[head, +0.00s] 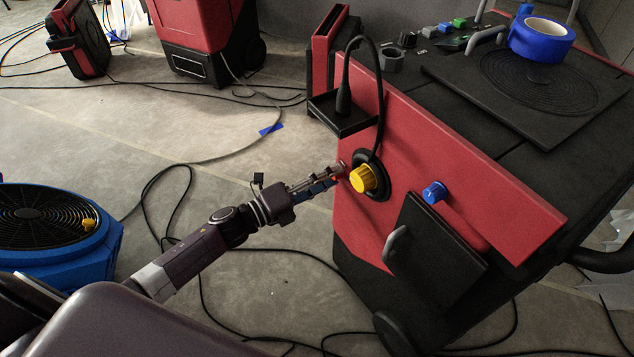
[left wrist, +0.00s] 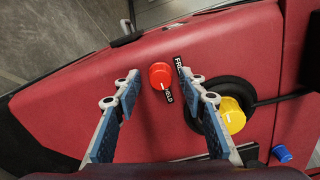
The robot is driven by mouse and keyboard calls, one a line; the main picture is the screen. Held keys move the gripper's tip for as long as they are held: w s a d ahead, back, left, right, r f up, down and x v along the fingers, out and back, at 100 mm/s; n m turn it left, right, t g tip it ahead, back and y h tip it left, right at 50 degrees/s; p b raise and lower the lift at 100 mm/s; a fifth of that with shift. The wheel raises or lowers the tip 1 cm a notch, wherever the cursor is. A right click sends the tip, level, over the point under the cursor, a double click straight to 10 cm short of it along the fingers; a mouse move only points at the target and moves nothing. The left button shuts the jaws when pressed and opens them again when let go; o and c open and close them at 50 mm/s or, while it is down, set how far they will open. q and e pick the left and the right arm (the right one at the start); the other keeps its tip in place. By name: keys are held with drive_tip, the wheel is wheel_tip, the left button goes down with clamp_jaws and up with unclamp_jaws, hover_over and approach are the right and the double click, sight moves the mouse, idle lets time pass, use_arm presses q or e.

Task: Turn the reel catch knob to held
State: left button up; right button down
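The red knob (left wrist: 160,75) sits on the red front panel (left wrist: 75,95) of the machine. In the left wrist view its white pointer mark is at the lower edge, near the HELD label (left wrist: 168,96). The partly covered FREE label (left wrist: 179,62) is at its upper right. My left gripper (left wrist: 157,82) is open, with a finger on each side of the knob and visible gaps to both. In the head view the left gripper (head: 338,174) is at the panel's left edge, and the knob is mostly hidden behind its fingers. My right gripper is not in view.
A yellow knob (head: 363,179) with a black cable behind it is close beside the left gripper. A blue knob (head: 434,192) and a black flap with a handle (head: 397,247) are farther right. A small black tray (head: 343,117) juts out above. Cables lie on the floor.

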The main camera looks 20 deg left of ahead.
use_arm(q)
drive_tip(key=v, duration=1.1)
drive_tip(key=shift+s+a, duration=0.2)
drive_tip(key=shift+s, duration=0.1)
